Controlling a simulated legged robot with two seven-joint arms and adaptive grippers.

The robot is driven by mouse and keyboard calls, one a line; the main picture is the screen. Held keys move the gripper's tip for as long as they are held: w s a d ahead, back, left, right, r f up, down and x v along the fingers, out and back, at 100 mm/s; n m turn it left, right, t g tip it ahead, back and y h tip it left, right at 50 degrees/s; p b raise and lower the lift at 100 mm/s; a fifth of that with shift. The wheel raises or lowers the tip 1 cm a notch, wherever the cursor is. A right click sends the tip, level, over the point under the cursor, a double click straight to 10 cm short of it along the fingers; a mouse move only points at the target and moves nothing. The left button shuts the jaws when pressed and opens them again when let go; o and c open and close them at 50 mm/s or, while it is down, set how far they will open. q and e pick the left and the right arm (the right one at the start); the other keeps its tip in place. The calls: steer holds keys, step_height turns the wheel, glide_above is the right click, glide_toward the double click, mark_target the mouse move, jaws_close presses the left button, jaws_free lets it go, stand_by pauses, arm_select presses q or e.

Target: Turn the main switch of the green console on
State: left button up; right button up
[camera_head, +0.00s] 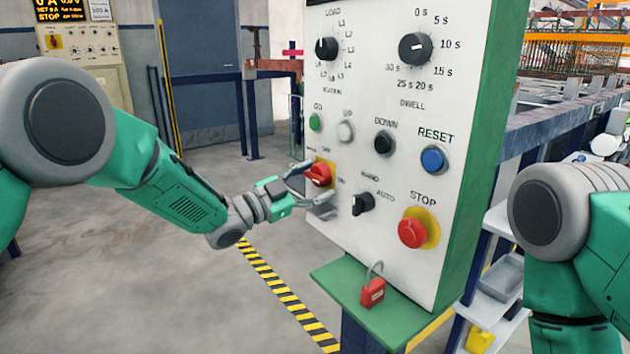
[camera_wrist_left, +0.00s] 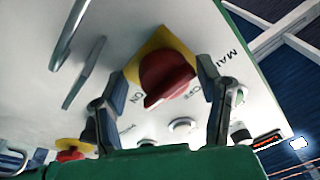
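The green console has a white front panel (camera_head: 385,120) with green sides. Its main switch (camera_head: 318,174) is a red rotary knob on a yellow plate, at the panel's left edge, with MAIN, OFF and ON labels around it. The knob (camera_wrist_left: 167,78) fills the middle of the left wrist view. My left gripper (camera_head: 305,187) is at the switch in the head view. In the wrist view its two fingers (camera_wrist_left: 163,95) stand apart on either side of the knob, with a gap visible at the left finger. Which label the knob points to is unclear. My right gripper is out of view.
A black HAND/AUTO selector (camera_head: 362,204) and a red STOP button (camera_head: 412,232) sit to the right of the switch. Green, white, black and blue buttons are above. A red padlock (camera_head: 373,291) is on the green ledge (camera_head: 340,285) below. Floor to the left is open.

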arm_select(q)
steer(key=shift+a+r, duration=0.1)
steer(key=shift+s+a, duration=0.1)
steer(key=shift+a, duration=0.1)
steer(key=v, duration=1.1)
steer(key=shift+s+a, duration=0.2)
steer(key=shift+a, duration=0.1)
steer(key=shift+f, duration=0.25)
